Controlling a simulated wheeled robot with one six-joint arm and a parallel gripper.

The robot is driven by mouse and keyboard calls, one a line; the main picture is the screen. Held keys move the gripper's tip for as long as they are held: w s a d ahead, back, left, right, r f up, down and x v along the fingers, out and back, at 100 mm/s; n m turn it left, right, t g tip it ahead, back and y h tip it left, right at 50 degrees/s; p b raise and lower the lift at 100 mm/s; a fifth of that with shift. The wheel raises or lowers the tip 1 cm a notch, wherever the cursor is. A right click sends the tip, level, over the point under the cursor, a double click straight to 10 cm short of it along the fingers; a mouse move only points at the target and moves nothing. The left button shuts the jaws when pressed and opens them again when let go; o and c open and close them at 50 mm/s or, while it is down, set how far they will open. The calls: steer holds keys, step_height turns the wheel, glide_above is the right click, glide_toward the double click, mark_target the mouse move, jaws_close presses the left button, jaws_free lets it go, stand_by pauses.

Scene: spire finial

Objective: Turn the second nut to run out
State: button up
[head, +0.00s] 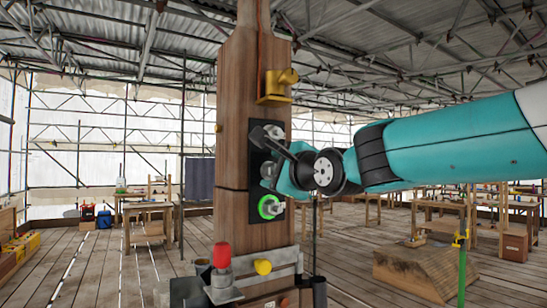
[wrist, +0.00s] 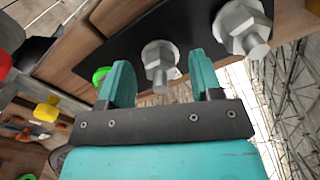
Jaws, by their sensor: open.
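A dark plate (head: 256,190) on the wooden post carries a column of hex nuts on threaded studs. The top nut (head: 273,132) is in clear view, and it shows at the right in the wrist view (wrist: 240,24). The middle nut (wrist: 160,54), the second one, sits on its stud between my fingertips in the wrist view; in the head view my gripper largely hides it. The lowest nut (head: 275,207) has a glowing green ring around it. My gripper (wrist: 162,78) is open, one finger on each side of the middle nut, with visible gaps.
Below the plate, a metal bracket (head: 255,268) bears a red knob (head: 222,256) and a yellow knob (head: 263,267). A yellow fitting (head: 276,87) is higher on the post. Workbenches (head: 440,213) and a wooden block (head: 415,270) stand behind.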

steer(key=shift+x, duration=0.8)
steer(key=c, duration=0.9)
